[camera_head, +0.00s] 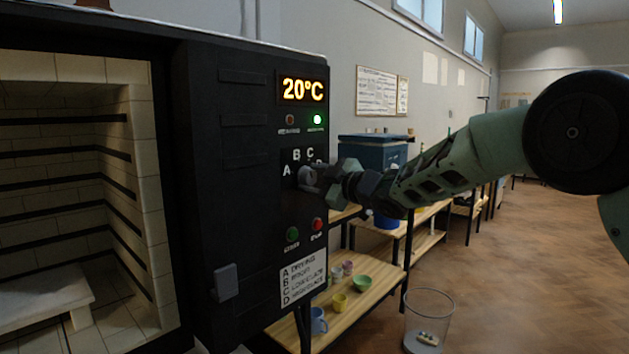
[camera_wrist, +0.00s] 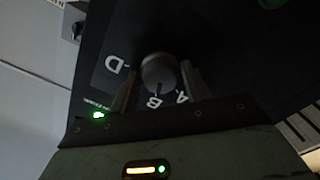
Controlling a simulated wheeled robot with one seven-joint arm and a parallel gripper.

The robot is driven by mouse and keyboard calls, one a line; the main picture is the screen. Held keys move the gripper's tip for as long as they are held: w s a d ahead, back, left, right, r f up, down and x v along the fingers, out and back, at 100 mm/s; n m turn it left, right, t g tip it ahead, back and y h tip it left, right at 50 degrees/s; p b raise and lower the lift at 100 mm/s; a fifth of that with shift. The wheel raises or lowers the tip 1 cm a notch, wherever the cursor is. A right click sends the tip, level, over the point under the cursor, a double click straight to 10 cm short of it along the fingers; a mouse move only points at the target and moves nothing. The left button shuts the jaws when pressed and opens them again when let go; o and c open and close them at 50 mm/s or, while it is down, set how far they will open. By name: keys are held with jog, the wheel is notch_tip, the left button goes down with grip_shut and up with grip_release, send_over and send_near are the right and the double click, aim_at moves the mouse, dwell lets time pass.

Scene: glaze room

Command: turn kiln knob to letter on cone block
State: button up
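The kiln's control panel (camera_head: 262,200) is dark, with letters A, B, C and a partly covered D around the knob. In the wrist view the round grey knob (camera_wrist: 158,70) sits between the two fingers of my gripper (camera_wrist: 160,68). A narrow gap seems to show on each side, so the fingers look open around it. A dark line on the knob seems to face B, but it is faint. A, B and D show there; C is hidden behind a finger. In the head view my gripper (camera_head: 310,179) is at the panel and covers the knob. I see no cone block.
The display (camera_head: 302,90) reads 20°C, with a lit green lamp (camera_head: 317,119). Green (camera_head: 292,234) and red (camera_head: 317,224) buttons sit below the knob, above a letter chart (camera_head: 303,283). The kiln chamber (camera_head: 70,190) stands open at left. A wooden shelf (camera_head: 375,291) holds cups.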

jog(key=shift+o, duration=1.3)
jog(key=b+v, duration=0.1)
jog(key=v, duration=1.6)
jog(key=shift+d, duration=0.2)
jog(key=shift+s+f, duration=0.1)
jog(key=shift+s, duration=0.05)
